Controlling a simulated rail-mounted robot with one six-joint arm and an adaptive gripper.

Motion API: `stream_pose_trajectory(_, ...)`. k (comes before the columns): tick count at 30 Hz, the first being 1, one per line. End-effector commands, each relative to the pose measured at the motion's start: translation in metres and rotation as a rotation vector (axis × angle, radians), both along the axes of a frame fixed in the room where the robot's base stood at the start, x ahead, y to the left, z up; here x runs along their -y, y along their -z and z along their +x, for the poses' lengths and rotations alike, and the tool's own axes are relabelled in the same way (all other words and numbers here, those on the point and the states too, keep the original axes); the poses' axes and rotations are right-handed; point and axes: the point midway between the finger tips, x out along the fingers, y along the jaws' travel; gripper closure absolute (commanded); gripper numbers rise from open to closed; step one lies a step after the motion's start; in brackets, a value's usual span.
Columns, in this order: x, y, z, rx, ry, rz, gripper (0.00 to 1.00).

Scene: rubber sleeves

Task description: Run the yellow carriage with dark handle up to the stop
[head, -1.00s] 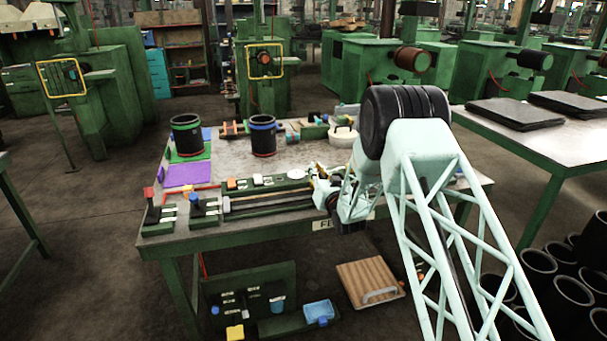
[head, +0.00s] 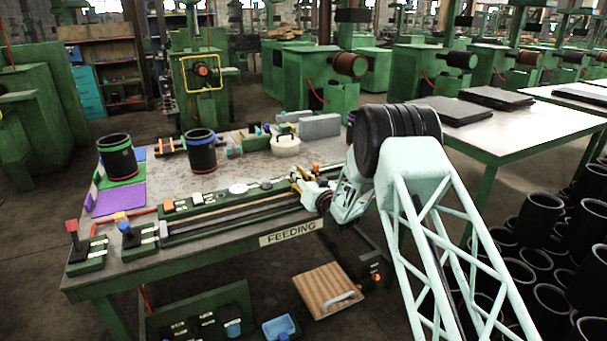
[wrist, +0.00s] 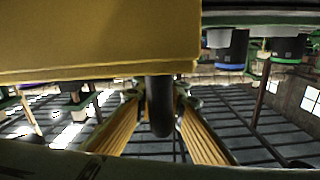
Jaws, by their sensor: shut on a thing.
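The yellow carriage (wrist: 100,40) fills the upper left of the wrist view, close to the camera. Its dark upright handle (wrist: 160,105) stands between the two yellow fingers of my gripper (wrist: 160,118), which is shut on it. In the head view my gripper (head: 312,186) is at the right part of the long rail (head: 230,217) along the table's front edge. Only a little yellow shows there, and I cannot separate the carriage from the fingers. The right end of the rail and any stop there are hidden behind my gripper and arm.
A green strip with small blocks and a white disc (head: 238,188) runs behind the rail. Levers with a red knob (head: 72,227) and a blue knob (head: 123,226) stand at the left. Two black sleeves (head: 202,152) stand farther back. The rail left of my gripper is clear.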

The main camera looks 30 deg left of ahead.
Motion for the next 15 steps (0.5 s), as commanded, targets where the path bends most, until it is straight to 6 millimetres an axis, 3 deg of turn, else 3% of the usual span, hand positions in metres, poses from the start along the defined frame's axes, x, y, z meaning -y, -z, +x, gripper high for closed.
stream_pose_trajectory(9,0.001,0.0029,-0.0003,-0.003,0.0,-0.003,1.0)
stream_pose_trajectory(10,0.001,0.0029,-0.0003,-0.003,0.0,-0.003,0.88)
stream_pose_trajectory(15,0.0003,0.0019,-0.0004,-0.002,-0.001,-0.002,0.76)
